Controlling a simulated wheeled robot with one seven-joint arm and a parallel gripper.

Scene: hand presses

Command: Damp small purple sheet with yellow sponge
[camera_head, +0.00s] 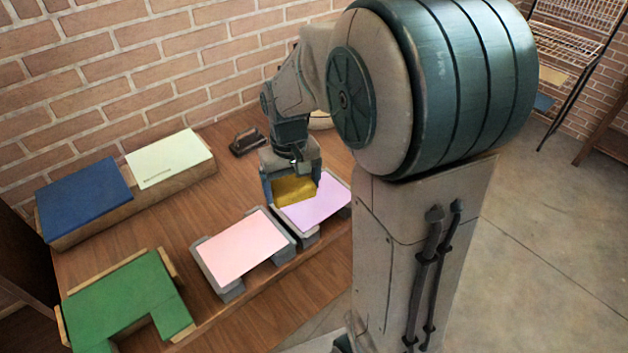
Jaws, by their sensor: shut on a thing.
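The small purple sheet (318,207) lies on a grey stand at the right end of the wooden table. My gripper (292,190) is shut on the yellow sponge (294,189), with one finger on each side of it. The sponge is over the left back part of the purple sheet and hides that part of it. I cannot tell whether the sponge touches the sheet. My arm hides part of the right side of the stand.
A pink sheet (244,247) on a grey stand is just left of the purple one. A green U-shaped piece (128,298) lies front left. Blue (85,197) and pale green (168,158) sheets lie on wooden blocks at the back. A dark iron-like object (247,142) stands near the brick wall.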

